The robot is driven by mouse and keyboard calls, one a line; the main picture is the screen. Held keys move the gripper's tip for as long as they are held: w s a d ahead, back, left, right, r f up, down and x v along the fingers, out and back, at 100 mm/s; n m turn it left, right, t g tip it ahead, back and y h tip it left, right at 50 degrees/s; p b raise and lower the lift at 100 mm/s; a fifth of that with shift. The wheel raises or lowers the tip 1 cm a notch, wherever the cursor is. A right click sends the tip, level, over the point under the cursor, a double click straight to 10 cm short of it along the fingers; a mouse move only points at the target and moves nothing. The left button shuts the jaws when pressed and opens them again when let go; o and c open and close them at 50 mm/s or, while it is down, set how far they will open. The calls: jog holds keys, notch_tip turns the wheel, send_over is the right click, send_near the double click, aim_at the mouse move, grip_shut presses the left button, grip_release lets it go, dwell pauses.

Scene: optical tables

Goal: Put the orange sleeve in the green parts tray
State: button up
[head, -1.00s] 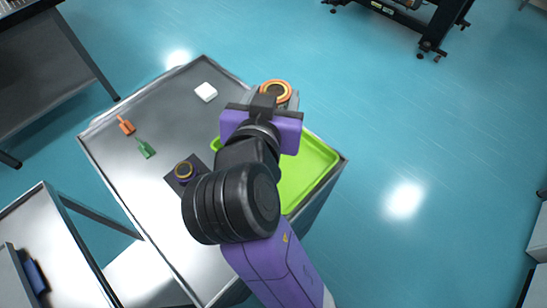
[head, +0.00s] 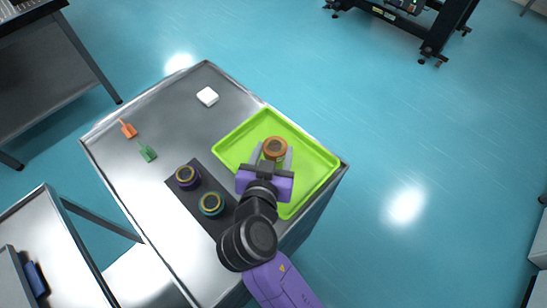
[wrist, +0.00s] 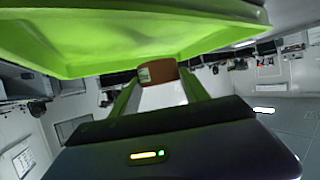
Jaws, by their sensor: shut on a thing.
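The orange sleeve (head: 275,148) is a short ring with a dark opening, held between the fingertips of my gripper (head: 272,154). In the head view it appears over the green parts tray (head: 318,152), inside the tray's outline. My gripper is shut on the sleeve. In the wrist view the sleeve (wrist: 158,72) shows between the two fingers, close to the edge of the green tray (wrist: 90,40). I cannot tell whether the sleeve touches the tray floor. My gripper and wrist hide the tray's near left part.
A dark mat (head: 195,205) left of the tray bears a purple ring piece (head: 187,177) and a teal ring piece (head: 212,204). A white block (head: 207,96), an orange tool (head: 128,129) and a green tool (head: 147,153) lie on the metal table (head: 115,185).

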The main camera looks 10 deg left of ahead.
jog(key=shift+f, duration=1.65)
jog(key=shift+f, duration=0.1)
jog(key=o, duration=1.6)
jog(key=shift+c, duration=0.2)
jog(key=shift+r, duration=0.2)
jog(key=b+v, duration=0.1)
jog(key=v, duration=1.1)
jog(key=shift+f, duration=0.15)
